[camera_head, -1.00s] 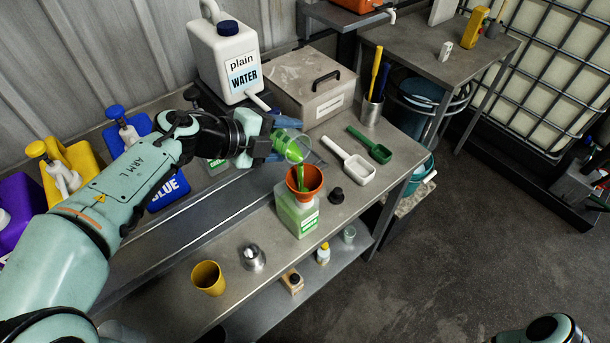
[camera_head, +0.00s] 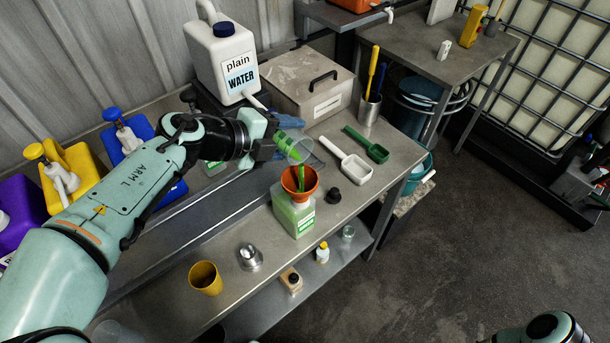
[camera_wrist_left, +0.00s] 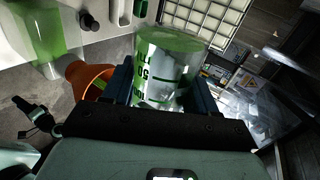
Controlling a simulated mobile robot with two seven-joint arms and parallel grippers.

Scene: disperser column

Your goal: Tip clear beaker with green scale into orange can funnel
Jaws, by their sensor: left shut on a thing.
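The clear beaker with green scale (camera_head: 301,150) is tipped mouth-down toward the orange funnel (camera_head: 300,184), above its back rim. My left gripper (camera_head: 284,141) is shut on the beaker's sides. A green stream runs from the beaker's lip into the funnel. The funnel sits upright in the neck of a translucent can (camera_head: 294,218) with green contents and a green label. The left wrist view shows the beaker (camera_wrist_left: 165,62) between the fingers (camera_wrist_left: 163,88), with the funnel (camera_wrist_left: 86,76) to its left. My right gripper is out of view; only part of that arm shows at bottom right.
A black cap (camera_head: 333,195), a white scoop (camera_head: 347,163) and a green scoop (camera_head: 367,146) lie right of the can on the bench. A water jug (camera_head: 223,55) and a lidded box (camera_head: 305,85) stand behind. A yellow cup (camera_head: 205,278) stands at front left.

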